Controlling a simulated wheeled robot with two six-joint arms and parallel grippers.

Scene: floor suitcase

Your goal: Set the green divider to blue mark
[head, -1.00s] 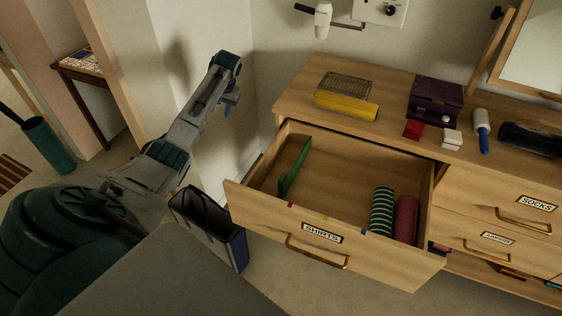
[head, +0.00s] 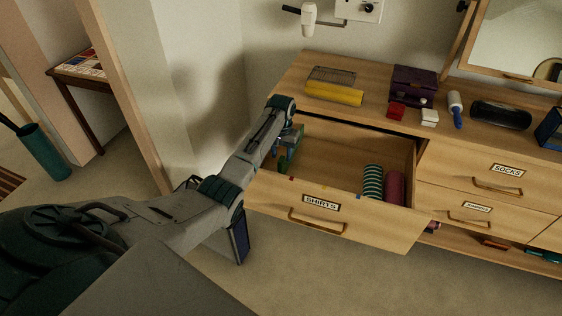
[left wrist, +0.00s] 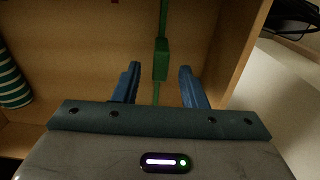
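The green divider (head: 284,163) stands upright near the left end of the open SHIRTS drawer (head: 345,222), partly hidden by my left gripper. My left gripper (head: 289,140) is over the drawer's left end. In the left wrist view its two blue fingers (left wrist: 159,84) are open and apart. The divider's thicker green block (left wrist: 161,59) lies just beyond the fingertips, roughly between them, with a gap on each side. My right gripper is not in view.
A striped teal roll (head: 372,182) and a dark red roll (head: 395,188) stand in the drawer's right part. The drawer's middle is free. A yellow item (head: 334,94) and a purple box (head: 413,85) are on the dresser top. A dark bin (head: 240,238) stands below the drawer's left end.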

